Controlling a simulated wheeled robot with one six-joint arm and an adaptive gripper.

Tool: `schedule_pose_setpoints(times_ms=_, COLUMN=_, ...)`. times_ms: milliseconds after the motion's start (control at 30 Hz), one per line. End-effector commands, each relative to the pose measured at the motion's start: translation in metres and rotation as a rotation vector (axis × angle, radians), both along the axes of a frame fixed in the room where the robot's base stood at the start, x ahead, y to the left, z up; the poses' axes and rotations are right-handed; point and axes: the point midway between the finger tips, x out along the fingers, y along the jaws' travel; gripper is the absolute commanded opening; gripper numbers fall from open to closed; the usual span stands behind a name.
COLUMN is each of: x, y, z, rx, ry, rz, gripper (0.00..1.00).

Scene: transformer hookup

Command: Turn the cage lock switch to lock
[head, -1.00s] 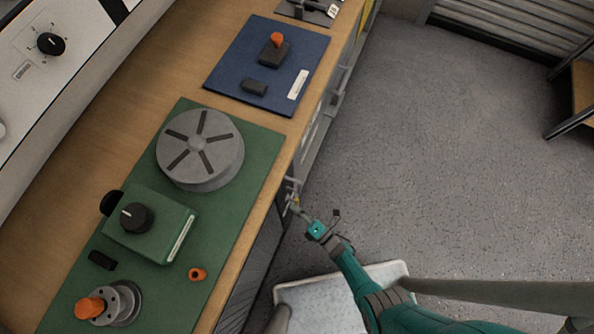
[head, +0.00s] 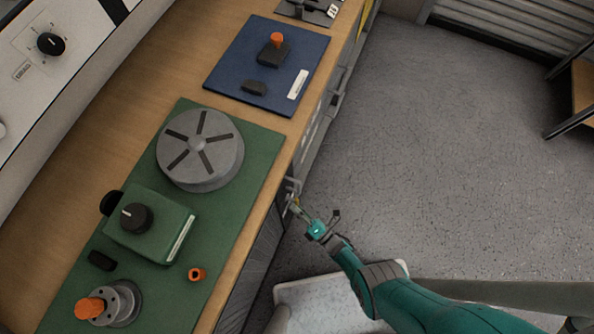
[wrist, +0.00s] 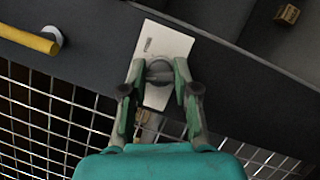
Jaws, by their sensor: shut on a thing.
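The cage lock switch (wrist: 159,71) is a round dark grey knob on a pale plate (wrist: 169,41) fixed to the dark cage frame, seen in the wrist view. My gripper (wrist: 159,78) has one finger on each side of the knob and is shut on it. The plate's small lettering is too small to read. In the head view my gripper (head: 297,208) reaches the bench's front side below the top edge. The switch itself is hard to make out there.
A yellow bar handle (wrist: 30,36) sticks out at the left of the wrist view. Wire mesh (wrist: 60,120) lies below the frame. The bench top holds a green mat (head: 228,225) and a blue mat (head: 225,75) with devices. Grey floor (head: 450,170) is open at the right.

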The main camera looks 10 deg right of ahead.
Motion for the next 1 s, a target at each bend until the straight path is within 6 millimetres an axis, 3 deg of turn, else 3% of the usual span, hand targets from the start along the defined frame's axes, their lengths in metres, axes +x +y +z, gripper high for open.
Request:
schedule_pose_setpoints(times_ms=200, x=-0.001, y=0.001, z=-0.001, rx=-0.002, ry=0.002, rz=0.004, gripper=0.00)
schedule_pose_setpoints(times_ms=233, x=-0.001, y=0.001, z=-0.001, rx=-0.002, ry=0.002, rz=0.004, gripper=0.35)
schedule_pose_setpoints(times_ms=300, x=-0.001, y=0.001, z=-0.001, rx=-0.002, ry=0.002, rz=0.003, gripper=0.52)
schedule_pose_setpoints(times_ms=333, x=-0.001, y=0.001, z=-0.001, rx=-0.002, ry=0.002, rz=0.003, gripper=0.55)
schedule_pose_setpoints(times_ms=733, x=-0.003, y=-0.003, z=-0.001, rx=0.000, ry=0.001, rz=0.000, gripper=0.55)
schedule_pose_setpoints(times_ms=1000, x=-0.025, y=-0.019, z=-0.005, rx=-0.001, ry=0.002, rz=-0.004, gripper=0.55)
